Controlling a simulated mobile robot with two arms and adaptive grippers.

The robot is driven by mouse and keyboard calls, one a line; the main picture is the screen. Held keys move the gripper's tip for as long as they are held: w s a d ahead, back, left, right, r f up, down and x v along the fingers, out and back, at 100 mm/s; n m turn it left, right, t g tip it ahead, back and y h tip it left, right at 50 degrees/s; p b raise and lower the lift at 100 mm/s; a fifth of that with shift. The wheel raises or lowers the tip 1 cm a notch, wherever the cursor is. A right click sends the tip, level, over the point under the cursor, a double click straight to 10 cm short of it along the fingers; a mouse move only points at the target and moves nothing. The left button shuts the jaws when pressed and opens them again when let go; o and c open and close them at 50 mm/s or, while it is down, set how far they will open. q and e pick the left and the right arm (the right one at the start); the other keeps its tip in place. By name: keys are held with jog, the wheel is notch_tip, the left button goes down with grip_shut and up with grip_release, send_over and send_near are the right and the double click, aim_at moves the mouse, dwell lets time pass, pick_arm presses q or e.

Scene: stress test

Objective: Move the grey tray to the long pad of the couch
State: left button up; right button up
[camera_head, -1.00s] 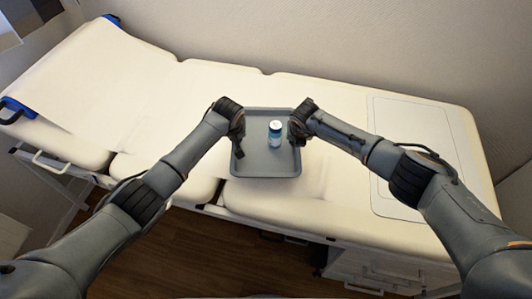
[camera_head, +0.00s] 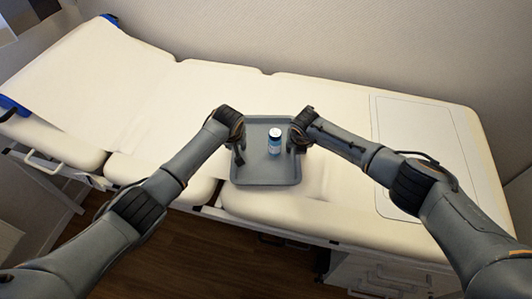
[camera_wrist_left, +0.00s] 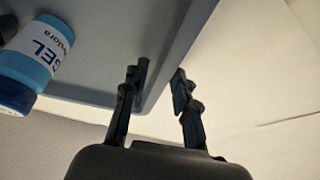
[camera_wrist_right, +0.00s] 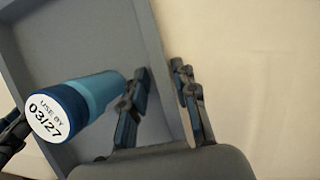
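The grey tray (camera_head: 265,178) is in the middle of the head view, over the seam between the short middle pad (camera_head: 222,78) and the right-hand pad (camera_head: 330,105) of the white couch. Whether the tray touches the couch is hard to tell.
A thin flat panel (camera_head: 425,130) lies on the right end of the couch. A long left pad (camera_head: 95,85) slopes up at the left. A wall runs behind the couch; drawers (camera_head: 375,275) are below at right. The pad between tray and panel looks clear.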

jog(key=shift+a, duration=0.1)
pick_arm(q)
jog(key=v, duration=1.2)
pick_arm(e)
jog(key=v, duration=1.2)
